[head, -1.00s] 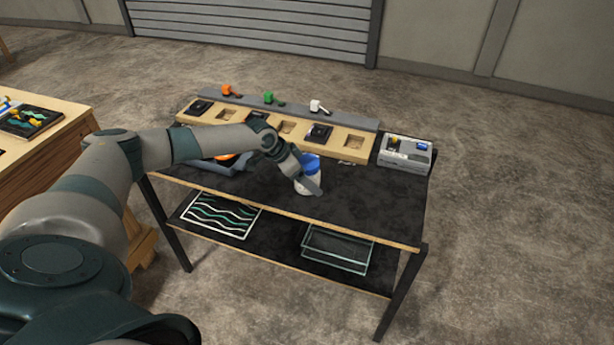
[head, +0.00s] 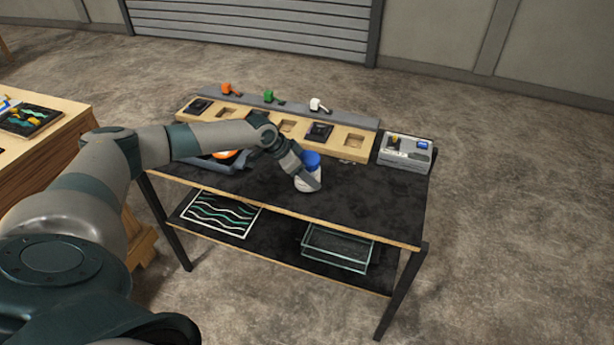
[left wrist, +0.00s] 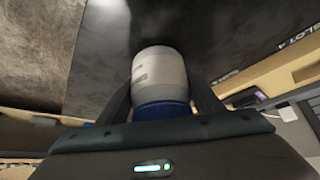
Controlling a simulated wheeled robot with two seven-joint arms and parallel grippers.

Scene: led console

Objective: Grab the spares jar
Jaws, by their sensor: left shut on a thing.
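The spares jar (head: 312,164) is a small white jar with a blue lid on the dark table top, right of the middle of the table. My left gripper (head: 309,184) is at the jar, with its fingers on either side of it. In the left wrist view the jar (left wrist: 160,78) sits between the two fingers (left wrist: 160,100), its blue lid nearest the wrist and its lettering too small to read. The gripper is shut on it. I cannot tell whether the jar touches the table or is slightly raised. My right gripper is in neither view.
A wooden slotted block (head: 354,146) and a grey rail with orange, green and white pieces (head: 318,105) stand behind the jar. A grey box (head: 405,152) is at the right end. A lower shelf holds a glass tray (head: 337,250). The table front is clear.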

